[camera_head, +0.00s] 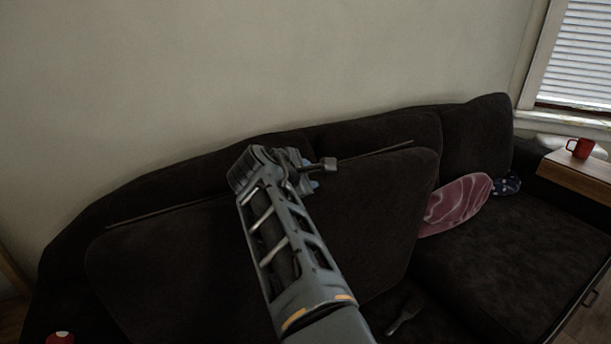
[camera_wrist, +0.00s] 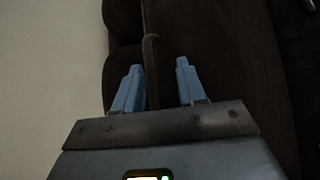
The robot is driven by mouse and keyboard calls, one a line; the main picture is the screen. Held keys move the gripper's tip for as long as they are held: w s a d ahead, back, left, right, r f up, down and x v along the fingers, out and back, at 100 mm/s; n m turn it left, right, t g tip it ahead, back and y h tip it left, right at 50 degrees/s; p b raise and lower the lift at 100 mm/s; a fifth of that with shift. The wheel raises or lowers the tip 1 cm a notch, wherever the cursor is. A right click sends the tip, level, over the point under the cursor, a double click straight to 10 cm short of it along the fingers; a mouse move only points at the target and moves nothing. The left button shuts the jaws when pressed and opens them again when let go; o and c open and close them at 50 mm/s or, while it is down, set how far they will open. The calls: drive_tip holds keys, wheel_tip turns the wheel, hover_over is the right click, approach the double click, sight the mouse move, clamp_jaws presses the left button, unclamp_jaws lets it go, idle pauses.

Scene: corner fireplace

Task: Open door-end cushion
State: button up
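A dark brown sofa cushion (camera_head: 370,215) stands raised, its top leaning toward the backrest, left of the middle in the head view. A thin brown strip (camera_head: 375,152) runs along its upper back edge. My gripper (camera_head: 312,184) is at the top of this cushion, in front of the backrest. In the wrist view, the two blue fingers of my gripper (camera_wrist: 159,66) are apart. The thin strip (camera_wrist: 151,75) shows between them, and the dark cushion (camera_wrist: 230,60) is on the right. I cannot tell whether a finger touches it. My arm hides the cushion's middle.
The flat seat (camera_head: 500,265) on the right holds a pink pillow (camera_head: 457,204) and a dark blue spotted thing (camera_head: 507,185). A small grey object (camera_head: 405,318) lies beside the raised cushion's lower edge. A red mug (camera_head: 580,148) stands on a wooden board (camera_head: 580,175). A wall is behind.

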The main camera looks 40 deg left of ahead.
drive_tip(key=shift+p+v, duration=0.55)
drive_tip(key=shift+v, duration=3.35)
